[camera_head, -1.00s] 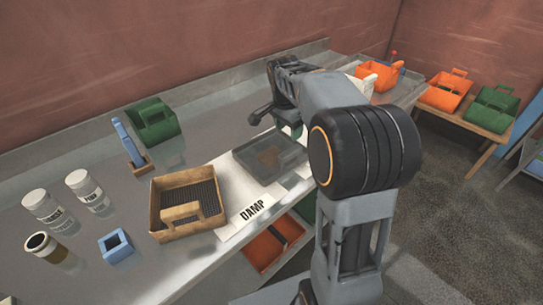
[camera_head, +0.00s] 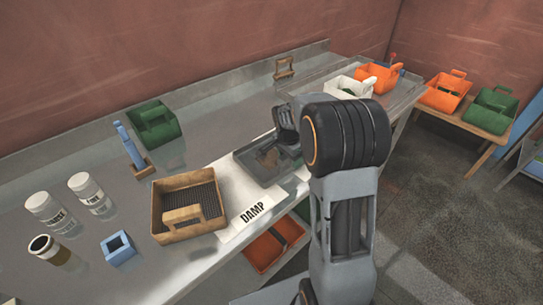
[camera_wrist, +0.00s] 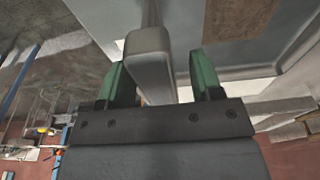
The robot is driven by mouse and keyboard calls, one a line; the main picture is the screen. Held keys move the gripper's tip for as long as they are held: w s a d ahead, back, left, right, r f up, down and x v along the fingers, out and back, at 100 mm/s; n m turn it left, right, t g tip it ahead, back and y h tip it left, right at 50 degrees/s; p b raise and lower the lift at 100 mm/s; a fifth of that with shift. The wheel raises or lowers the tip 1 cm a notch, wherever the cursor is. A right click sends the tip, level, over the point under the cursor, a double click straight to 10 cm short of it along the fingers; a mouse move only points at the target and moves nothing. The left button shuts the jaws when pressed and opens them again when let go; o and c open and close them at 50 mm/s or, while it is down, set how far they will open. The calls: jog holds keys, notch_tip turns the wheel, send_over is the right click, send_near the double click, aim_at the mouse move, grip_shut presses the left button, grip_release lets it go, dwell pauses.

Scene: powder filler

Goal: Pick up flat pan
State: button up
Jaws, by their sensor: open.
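In the wrist view, part of the pan (camera_wrist: 205,45) fills the top right, with the brown patch inside. My gripper (camera_wrist: 160,68) is open, its two green fingers on either side of the pan's grey handle (camera_wrist: 150,52). A gap shows between the handle and the right finger; the left finger is very close to it.
A brown box with a handle (camera_head: 160,215) stands left of the pan. Farther left are a blue square holder (camera_head: 118,250), several jars and a green caddy (camera_head: 154,125). White and orange caddies (camera_head: 377,77) stand at the back right.

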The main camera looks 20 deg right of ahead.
jog(key=shift+f, duration=0.3)
grip_shut()
dwell(0.4)
jog(key=shift+r, duration=0.1)
